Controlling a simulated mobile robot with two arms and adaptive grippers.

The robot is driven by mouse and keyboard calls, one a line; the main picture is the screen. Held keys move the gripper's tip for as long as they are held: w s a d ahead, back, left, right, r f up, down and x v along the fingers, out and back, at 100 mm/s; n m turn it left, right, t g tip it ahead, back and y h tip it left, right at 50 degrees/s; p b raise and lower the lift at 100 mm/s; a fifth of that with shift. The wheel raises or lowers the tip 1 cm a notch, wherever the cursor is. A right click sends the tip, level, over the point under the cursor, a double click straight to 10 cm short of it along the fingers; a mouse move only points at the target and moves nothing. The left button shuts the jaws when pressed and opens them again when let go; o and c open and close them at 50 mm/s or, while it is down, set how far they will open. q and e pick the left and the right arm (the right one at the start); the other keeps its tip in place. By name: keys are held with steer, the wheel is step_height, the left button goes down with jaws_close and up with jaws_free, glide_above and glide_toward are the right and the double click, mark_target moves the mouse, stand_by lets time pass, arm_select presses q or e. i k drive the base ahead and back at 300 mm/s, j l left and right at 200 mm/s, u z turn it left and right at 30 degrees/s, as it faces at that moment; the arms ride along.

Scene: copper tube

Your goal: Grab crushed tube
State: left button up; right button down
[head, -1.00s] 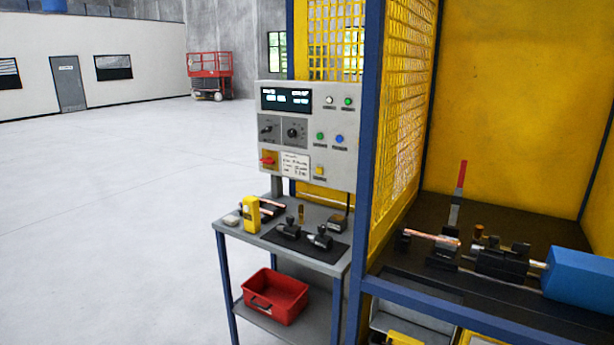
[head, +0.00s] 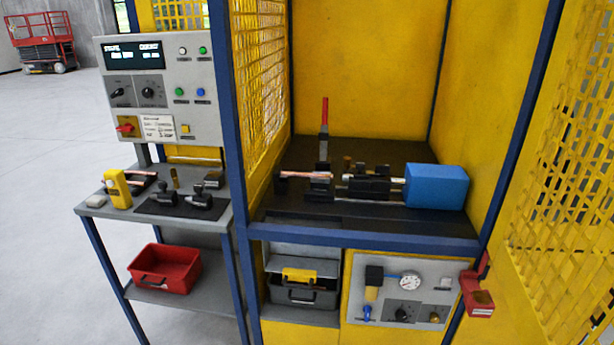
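A copper tube (head: 296,174) lies in the machine inside the yellow cage, its left end sticking out of a dark clamp (head: 321,186). From this distance I cannot tell whether it is crushed. More copper-coloured tubes (head: 146,179) lie on the grey side table, partly hidden behind a yellow device (head: 117,188). Neither of my grippers is in view.
A blue block (head: 436,187) forms the machine's right end; a red-tipped lever (head: 324,126) stands behind the clamp. Blue posts and a front rail (head: 360,238) frame the cage opening. A red bin (head: 165,267) sits on the lower shelf.

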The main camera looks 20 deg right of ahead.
mark_target(294, 175)
steer(key=i+l+z, duration=0.15)
steer(key=z, duration=0.2)
steer(key=i+l+z, duration=0.15)
steer(key=z, duration=0.2)
steer(key=i+z, duration=0.35)
steer(key=k+l, duration=0.05)
steer(key=k, duration=0.05)
